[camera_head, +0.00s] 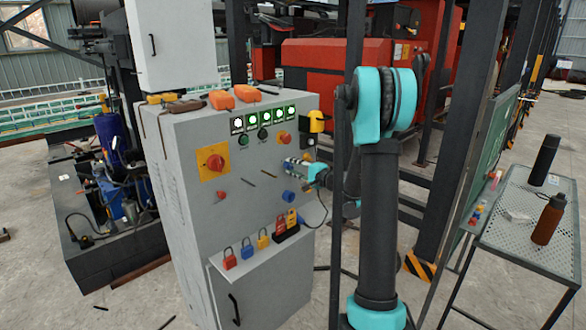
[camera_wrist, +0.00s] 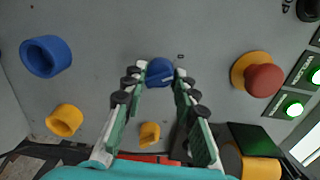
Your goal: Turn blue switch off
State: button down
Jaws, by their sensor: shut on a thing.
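The blue switch (camera_wrist: 159,70) is a round knob on the grey panel. In the wrist view it sits between the fingertips of my gripper (camera_wrist: 160,79), which is shut on it. A pale bar marks the knob's lower part, partly covered by the fingertips.
A red button on a yellow ring (camera_wrist: 262,76) lies right of the switch in the wrist view, and a blue ring (camera_wrist: 45,56) to the left. A red rotary switch (camera_head: 214,162) and several padlocks (camera_head: 246,251) are on the cabinet. A metal table (camera_head: 520,235) stands at right.

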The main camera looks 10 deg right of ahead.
jog(key=shift+n, duration=1.3)
jog(key=c, duration=1.2)
grip_release()
jog(key=v, duration=1.2)
jog(key=shift+s+a, duration=0.1)
